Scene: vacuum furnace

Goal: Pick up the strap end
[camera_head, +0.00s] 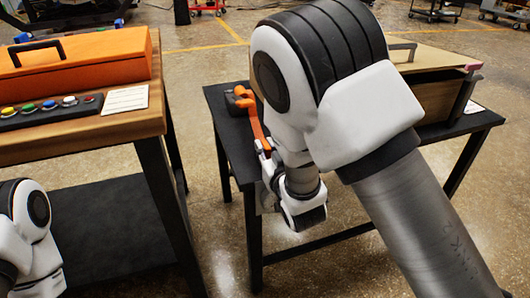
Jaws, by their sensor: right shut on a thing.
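An orange strap (252,117) hangs down from a dark piece with orange parts (238,98) at the left end of the black table (232,150). My right gripper (264,147) is at the lower end of the strap and is shut on it, beside the table's near left part. My right arm covers much of the gripper and the middle of the table. Part of my left arm shows at the lower left, but its gripper is out of view.
A wooden box (440,95) stands on the right part of the black table. At left, a wooden-topped bench (120,128) holds an orange case (85,60) and a button strip (50,112). Open floor lies between bench and table.

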